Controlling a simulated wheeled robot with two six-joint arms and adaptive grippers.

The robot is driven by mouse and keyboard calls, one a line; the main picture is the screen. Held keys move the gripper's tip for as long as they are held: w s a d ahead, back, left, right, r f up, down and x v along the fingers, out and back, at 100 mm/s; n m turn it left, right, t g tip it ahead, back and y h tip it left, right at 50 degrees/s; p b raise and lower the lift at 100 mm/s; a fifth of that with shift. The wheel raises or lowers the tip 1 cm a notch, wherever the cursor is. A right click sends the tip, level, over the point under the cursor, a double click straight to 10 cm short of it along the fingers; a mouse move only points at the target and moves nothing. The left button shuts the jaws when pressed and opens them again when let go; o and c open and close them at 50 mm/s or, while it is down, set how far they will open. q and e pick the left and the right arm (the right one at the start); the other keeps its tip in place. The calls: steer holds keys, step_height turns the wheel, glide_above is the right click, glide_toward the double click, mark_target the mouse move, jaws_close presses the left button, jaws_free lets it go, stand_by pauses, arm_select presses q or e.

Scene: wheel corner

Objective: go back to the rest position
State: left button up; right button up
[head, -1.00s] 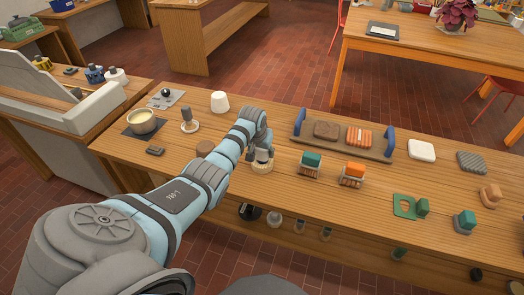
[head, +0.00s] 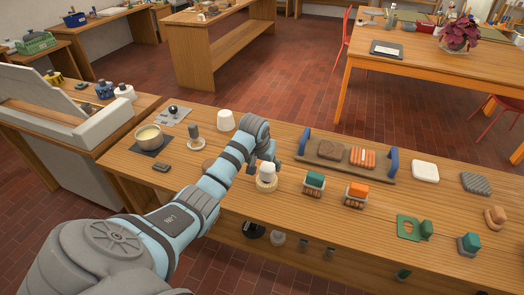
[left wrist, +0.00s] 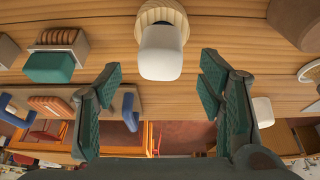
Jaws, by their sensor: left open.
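My left gripper (head: 270,152) is over the wooden bench, its arm reaching in from the lower left. In the left wrist view its two dark green padded fingers (left wrist: 160,66) stand wide apart with nothing held between them. A white rounded piece (head: 267,169) stands on a round ribbed wooden base (head: 266,184) just below the gripper. In the left wrist view the white piece (left wrist: 160,52) appears beyond the fingertips, centred between them and apart from both. My right gripper is not in view.
The bench (head: 300,232) carries a pot (head: 149,137), a white cup-like piece (head: 225,120) and a grey-handled stamp (head: 194,136) to the left. A tray with blue ends (head: 390,162) and two small racks with green (head: 315,180) and orange (head: 357,190) blocks stand to the right.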

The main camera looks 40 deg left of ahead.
arm_select(q)
steer(key=a+v, duration=0.1)
steer(key=v, duration=0.6)
steer(key=s+d+f+m, duration=0.3)
steer(key=s+d+f, duration=0.7)
steer(key=s+f, duration=0.1)
steer(key=s+d+f+m, duration=0.1)
steer(key=s+d, duration=0.2)
steer(key=s, duration=0.6)
steer(key=s+d+f+m, duration=0.1)
steer(key=s+d, duration=0.3)
steer(key=s, duration=0.5)
step_height(320, 180, down, 17)
steer(key=s+a+g, duration=0.1)
steer(key=a+g, duration=0.1)
steer(key=s+a+f+g, duration=0.1)
steer(key=s+f, duration=1.2)
steer(key=s, duration=0.1)
steer(key=shift+s+f+n+h+p, duration=0.3)
steer(key=shift+s+f+n+p, duration=0.05)
steer(key=shift+f+n, duration=0.05)
